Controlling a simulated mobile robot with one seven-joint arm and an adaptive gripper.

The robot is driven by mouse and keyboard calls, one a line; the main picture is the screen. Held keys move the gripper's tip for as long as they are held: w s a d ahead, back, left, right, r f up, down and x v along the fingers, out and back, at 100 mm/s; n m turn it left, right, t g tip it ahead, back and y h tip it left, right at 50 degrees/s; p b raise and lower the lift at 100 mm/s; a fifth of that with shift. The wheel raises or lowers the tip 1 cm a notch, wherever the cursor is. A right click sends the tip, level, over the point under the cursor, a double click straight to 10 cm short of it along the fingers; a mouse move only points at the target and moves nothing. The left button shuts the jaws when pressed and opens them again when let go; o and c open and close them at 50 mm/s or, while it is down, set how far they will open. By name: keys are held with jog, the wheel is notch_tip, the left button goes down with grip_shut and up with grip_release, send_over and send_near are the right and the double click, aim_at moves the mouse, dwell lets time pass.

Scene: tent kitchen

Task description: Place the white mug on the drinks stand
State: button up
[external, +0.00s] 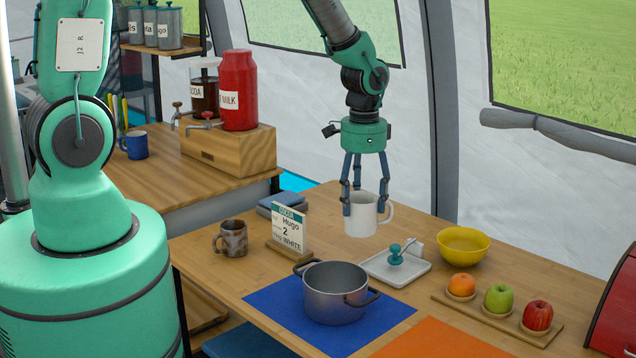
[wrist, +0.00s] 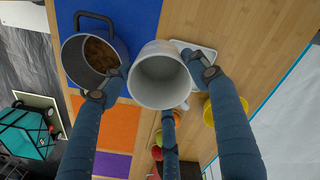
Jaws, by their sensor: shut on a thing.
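The white mug (external: 360,217) is upright between the fingers of my gripper (external: 364,207), over the wooden table behind the pot. The fingers are closed around its outside, and its handle points right. I cannot tell whether its base is clear of the table. In the wrist view the empty-looking mug (wrist: 160,82) opens toward the camera between the fingers of my gripper (wrist: 158,90). The drinks stand appears to be the wooden block (external: 228,152) on the left counter, with a red milk dispenser (external: 238,92) and a cocoa dispenser (external: 203,95) with taps.
A grey pot (external: 335,292) with brown contents stands on a blue mat (external: 268,308). A brown mug (external: 232,239) and an order card (external: 289,229) stand left. A white tray (external: 378,266), yellow bowl (external: 463,246) and fruit board (external: 470,308) are right. A blue mug (external: 135,145) is on the counter.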

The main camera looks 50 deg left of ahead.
jog(key=w+a+r+n+p, duration=0.1)
jog(key=w+a+n, duration=0.1)
jog(key=a+n, duration=0.4)
jog(key=shift+a+n, duration=0.4)
jog(key=shift+a, duration=0.7)
jog(key=shift+r, duration=0.1)
jog(key=s+a+n+b, duration=0.1)
jog(key=s+a+n, duration=0.3)
jog(key=a+n, duration=0.3)
jog(key=s+a+n, duration=0.4)
jog(key=a, duration=0.6)
jog(key=s+a+n+b, duration=0.1)
jog(key=s+a+n, duration=0.45)
jog(key=a, duration=0.25)
jog(key=s+a+n+b, duration=0.1)
jog(key=s+a+n, duration=0.6)
jog(key=s, duration=0.3)
jog(key=s+a+n+b, duration=0.1)
jog(key=s+a+n, duration=0.6)
jog(key=s+n, duration=0.3)
jog(key=shift+a, duration=0.2)
